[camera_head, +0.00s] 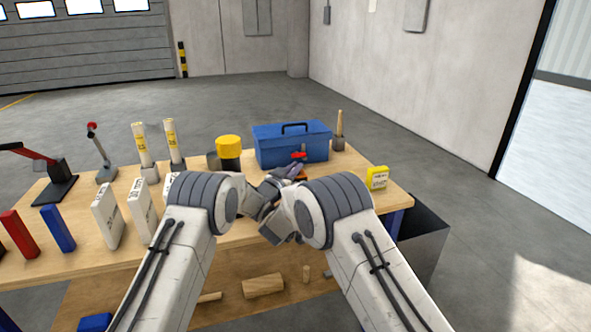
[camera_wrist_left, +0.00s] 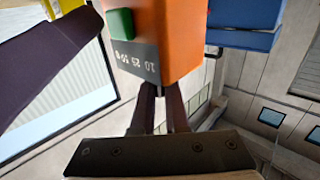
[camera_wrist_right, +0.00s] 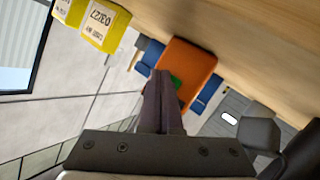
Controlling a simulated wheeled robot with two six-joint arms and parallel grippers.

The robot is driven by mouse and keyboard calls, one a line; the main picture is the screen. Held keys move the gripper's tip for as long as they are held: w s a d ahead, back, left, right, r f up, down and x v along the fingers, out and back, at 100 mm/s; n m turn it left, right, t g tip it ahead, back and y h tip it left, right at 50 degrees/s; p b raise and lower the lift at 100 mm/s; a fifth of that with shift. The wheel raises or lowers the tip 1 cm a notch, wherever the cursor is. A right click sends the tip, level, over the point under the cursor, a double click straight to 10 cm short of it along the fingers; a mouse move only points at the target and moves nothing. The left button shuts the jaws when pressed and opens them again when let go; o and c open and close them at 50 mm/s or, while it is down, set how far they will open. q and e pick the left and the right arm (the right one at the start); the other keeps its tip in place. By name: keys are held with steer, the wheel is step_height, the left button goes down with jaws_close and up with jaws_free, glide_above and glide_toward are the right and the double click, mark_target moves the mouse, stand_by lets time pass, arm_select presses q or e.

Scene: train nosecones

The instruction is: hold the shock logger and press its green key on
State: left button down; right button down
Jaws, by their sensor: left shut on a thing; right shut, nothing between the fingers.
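The shock logger is an orange box (camera_wrist_left: 185,35) with a dark marked panel and a green key (camera_wrist_left: 121,23) in the left wrist view. My left gripper (camera_wrist_left: 160,88) is shut on the logger's lower end and holds it above the table. In the right wrist view, the logger (camera_wrist_right: 188,70) lies just beyond the tips of my right gripper (camera_wrist_right: 163,76). Those fingers are shut and empty, with the tips beside the partly hidden green key (camera_wrist_right: 176,80). I cannot tell whether they touch it. In the head view, my arms mostly hide the logger.
A blue toolbox (camera_head: 290,149) stands behind the grippers on the wooden table (camera_head: 350,165). A yellow box (camera_head: 377,178) stands at the right, and a yellow-capped container (camera_head: 229,148) at the back. White boxes (camera_head: 107,215) and colored blocks stand at the left.

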steer(key=shift+w+a+r, duration=0.3)
steer(key=shift+w+a, duration=0.1)
steer(key=shift+w, duration=0.05)
stand_by(0.5)
steer(key=shift+w+d+f, duration=0.1)
steer(key=shift+w+d, duration=0.1)
steer(key=shift+w, duration=0.15)
steer(key=shift+s, duration=0.1)
stand_by(0.4)
steer(key=shift+s+d, duration=0.35)
steer(key=shift+s, duration=0.4)
steer(key=shift+r, duration=0.2)
steer(key=shift+s, duration=0.15)
steer(key=shift+s, duration=0.15)
steer(key=shift+s+d+f, duration=0.1)
steer(key=shift+s+d, duration=0.2)
steer(key=shift+s, duration=0.6)
steer(key=shift+s+d, duration=0.35)
steer(key=shift+s, duration=0.55)
steer(key=shift+s+d+f, duration=0.1)
steer(key=shift+s+d, duration=0.2)
steer(key=shift+s, duration=0.6)
